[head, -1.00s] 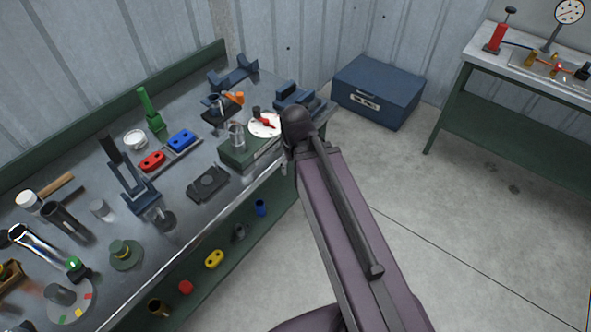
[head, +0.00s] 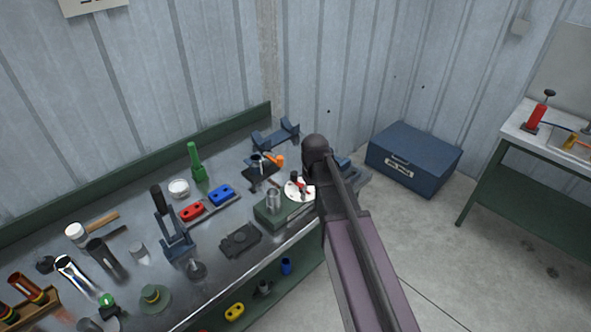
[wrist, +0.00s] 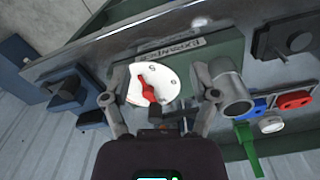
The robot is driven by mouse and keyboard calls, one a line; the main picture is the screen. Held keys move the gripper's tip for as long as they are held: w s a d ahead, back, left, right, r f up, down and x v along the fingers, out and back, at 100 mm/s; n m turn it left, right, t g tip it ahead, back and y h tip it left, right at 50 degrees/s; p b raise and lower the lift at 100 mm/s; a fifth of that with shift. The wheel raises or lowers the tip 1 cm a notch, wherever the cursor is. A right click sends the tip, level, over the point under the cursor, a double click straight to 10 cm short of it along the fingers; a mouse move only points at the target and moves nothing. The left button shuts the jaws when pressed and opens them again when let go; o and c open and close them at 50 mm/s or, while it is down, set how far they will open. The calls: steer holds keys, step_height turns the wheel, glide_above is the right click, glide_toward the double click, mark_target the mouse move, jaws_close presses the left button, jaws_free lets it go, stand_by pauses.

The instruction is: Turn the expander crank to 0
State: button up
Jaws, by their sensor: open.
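The expander is a green block (head: 268,213) at the right end of the workbench, with a metal cylinder (head: 273,198) on it. Its white dial (head: 293,192) carries a red crank, partly hidden by my arm in the head view. In the wrist view the dial (wrist: 160,86) and red crank (wrist: 147,89) lie between the fingers of my gripper (wrist: 160,110). The crank points up and left there. My gripper is open, and no contact with the crank shows. In the head view my arm hides the gripper's fingers.
The workbench (head: 150,238) holds red (head: 192,211) and blue (head: 221,195) blocks, a green upright tool (head: 195,163), a dark flat fixture (head: 240,239) and blue cradles (head: 276,135). A blue chest (head: 412,158) stands on the floor, with another bench at right.

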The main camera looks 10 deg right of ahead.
mark_target(294, 174)
steer(key=w+a+r+n+p, duration=0.2)
steer(key=w+r+p, duration=0.1)
steer(key=w, duration=0.5)
steer(key=w+a+r+n+p, duration=0.1)
steer(key=w+r+n+p, duration=0.2)
steer(key=w, duration=0.5)
steer(key=shift+a+r, duration=0.4)
steer(key=shift+r, duration=0.35)
steer(key=shift+f, duration=0.2)
step_height(294, 174, down, 13)
steer(key=b, duration=1.3)
steer(key=shift+f+b, duration=0.2)
steer(key=shift+b, duration=0.15)
jaws_close()
